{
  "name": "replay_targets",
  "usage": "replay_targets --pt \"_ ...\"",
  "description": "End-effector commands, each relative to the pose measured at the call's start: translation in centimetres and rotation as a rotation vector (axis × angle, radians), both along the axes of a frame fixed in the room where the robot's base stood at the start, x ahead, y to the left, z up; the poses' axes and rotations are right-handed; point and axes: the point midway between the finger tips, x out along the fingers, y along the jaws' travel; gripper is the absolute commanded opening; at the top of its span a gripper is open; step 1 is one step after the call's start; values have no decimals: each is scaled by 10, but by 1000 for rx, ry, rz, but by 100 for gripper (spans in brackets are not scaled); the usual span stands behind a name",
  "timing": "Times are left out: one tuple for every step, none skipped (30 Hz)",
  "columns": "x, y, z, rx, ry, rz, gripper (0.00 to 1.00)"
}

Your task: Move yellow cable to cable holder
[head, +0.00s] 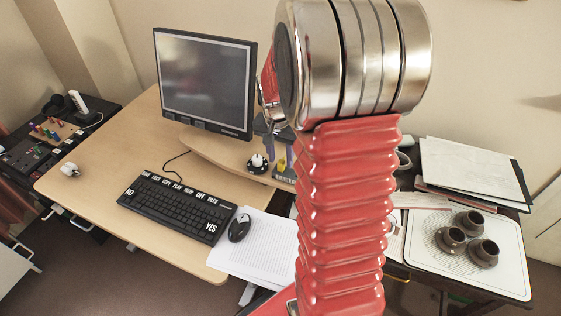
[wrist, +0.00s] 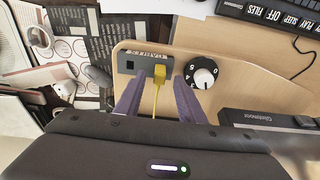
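The yellow cable (wrist: 156,103) shows in the wrist view with its yellow plug (wrist: 161,73) over the right part of a grey cable holder (wrist: 133,56). I cannot tell whether the plug is seated in it. The holder has lettering on its edge and a dark square slot on the left. My gripper (wrist: 159,79) is open, with one purple finger on each side of the plug and gaps showing. In the head view my gripper (head: 282,150) is partly hidden by my red arm, with the yellow plug (head: 281,163) low between the fingers.
A black-and-white dial (wrist: 202,73) stands just right of the holder on the raised wooden shelf. The monitor (head: 205,82) is close on the left in the head view. A keyboard (head: 175,206), mouse (head: 239,228) and papers lie on the desk. Dark cups (head: 468,222) stand on a right-hand tray.

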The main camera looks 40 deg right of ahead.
Motion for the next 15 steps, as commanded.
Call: replay_targets --pt "0 1 10 -2 -5 0 36" --pt "0 1 15 -2 -5 0 36" --pt "-1 2 21 -2 -5 0 36" --pt "-1 2 27 -2 -4 0 36" --pt "-2 3 32 -2 -5 0 36" --pt "-2 4 39 -2 -3 0 36" --pt "-2 4 44 -2 -5 0 36" --pt "-3 5 49 -2 -5 0 36" --pt "-3 6 56 -2 -5 -1 36" --pt "-4 6 61 -1 -4 -1 36" --pt "-4 7 67 -1 -4 -1 36" --pt "-5 8 73 -1 -4 -1 36" --pt "-5 8 78 -1 -3 -1 36" --pt "-5 9 83 -1 -4 -1 36" --pt "-6 9 89 -1 -3 -1 36"
